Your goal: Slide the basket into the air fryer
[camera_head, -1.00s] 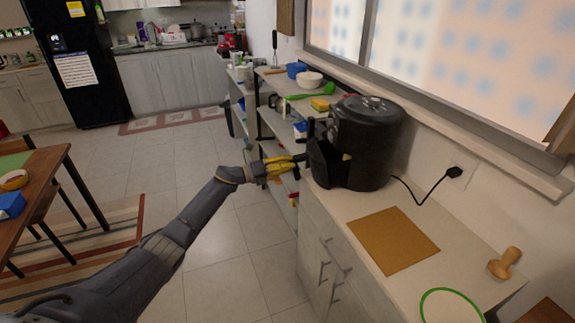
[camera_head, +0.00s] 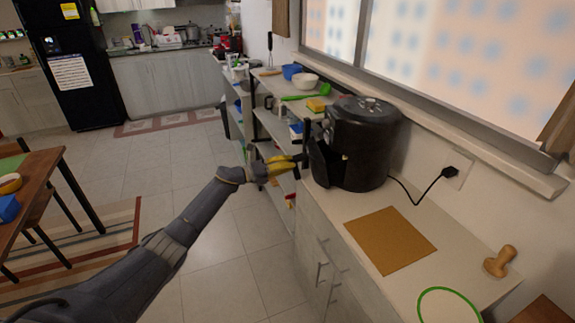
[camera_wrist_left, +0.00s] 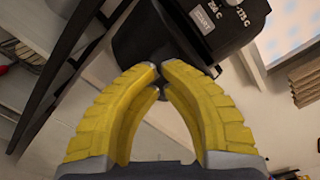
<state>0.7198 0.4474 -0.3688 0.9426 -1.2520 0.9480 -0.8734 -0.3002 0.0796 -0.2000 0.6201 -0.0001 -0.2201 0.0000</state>
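The black air fryer (camera_head: 368,145) stands on the white counter below the window. Its dark basket (camera_head: 322,163) sits in the fryer's front with its face standing out a little on the left side. My left gripper (camera_head: 303,158), with yellow fingers, is at the basket's handle. In the left wrist view the fingertips (camera_wrist_left: 157,72) nearly meet, with a thin dark part of the handle between them. The fingers hide most of the handle. The fryer's dark body with white temperature markings (camera_wrist_left: 205,20) shows beyond them. My right gripper is out of view.
A brown board (camera_head: 390,240) lies on the counter in front of the fryer. A wooden tool (camera_head: 499,262) and a green-rimmed plate (camera_head: 447,305) are farther right. A power cord (camera_head: 420,197) runs to the wall. Shelves (camera_head: 268,120) stand behind my gripper.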

